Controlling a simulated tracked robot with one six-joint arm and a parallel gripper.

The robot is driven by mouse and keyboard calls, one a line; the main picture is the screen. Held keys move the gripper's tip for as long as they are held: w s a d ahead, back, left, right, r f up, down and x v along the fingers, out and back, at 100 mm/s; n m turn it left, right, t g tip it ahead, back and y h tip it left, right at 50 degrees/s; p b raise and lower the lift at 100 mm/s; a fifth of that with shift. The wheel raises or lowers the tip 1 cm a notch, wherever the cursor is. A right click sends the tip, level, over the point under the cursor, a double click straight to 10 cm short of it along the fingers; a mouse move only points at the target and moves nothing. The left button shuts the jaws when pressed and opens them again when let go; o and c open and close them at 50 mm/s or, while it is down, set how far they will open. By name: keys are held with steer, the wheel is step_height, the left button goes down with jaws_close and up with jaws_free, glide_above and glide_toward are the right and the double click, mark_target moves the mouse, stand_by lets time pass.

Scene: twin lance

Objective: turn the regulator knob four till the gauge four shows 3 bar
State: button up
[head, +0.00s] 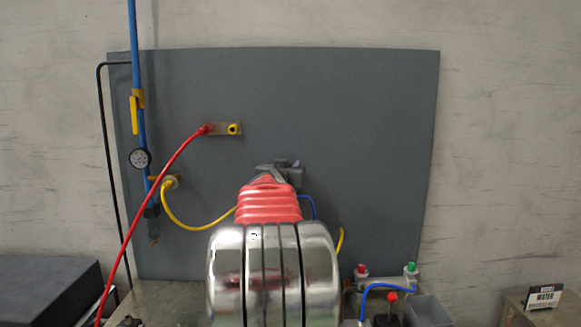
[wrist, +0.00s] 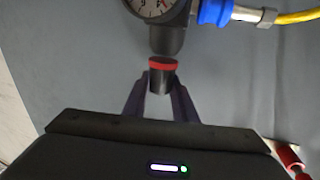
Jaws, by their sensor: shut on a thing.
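The regulator knob (wrist: 162,80), a dark cylinder with a red ring, is in the upper middle of the wrist view. It sits at the end of the dark regulator body (wrist: 167,40). My gripper (wrist: 161,84) is shut on the knob, one finger on each side. The gauge (wrist: 150,7) beside the body is cut off by the top edge, so its reading cannot be told. In the head view my gripper (head: 279,170) is at the grey panel, and my arm hides the knob and the gauge. No number four shows.
A blue fitting (wrist: 214,11) with a yellow hose (wrist: 298,16) joins the regulator. On the panel (head: 350,130) are a blue pipe (head: 134,60) with another gauge (head: 140,158) and a red hose (head: 160,180) at left. The panel's upper right is clear.

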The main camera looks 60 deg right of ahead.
steer(key=shift+w+a+n+t, duration=0.1)
steer(key=shift+w+n+t, duration=0.15)
steer(key=shift+n+t, duration=0.25)
stand_by(0.3)
steer(key=o, duration=0.8)
steer(key=shift+o, duration=1.3)
steer(key=shift+s, duration=0.1)
steer(key=v, duration=1.3)
steer(key=shift+s+a, duration=0.15)
steer(key=shift+a, duration=0.15)
steer(key=shift+r, duration=0.1)
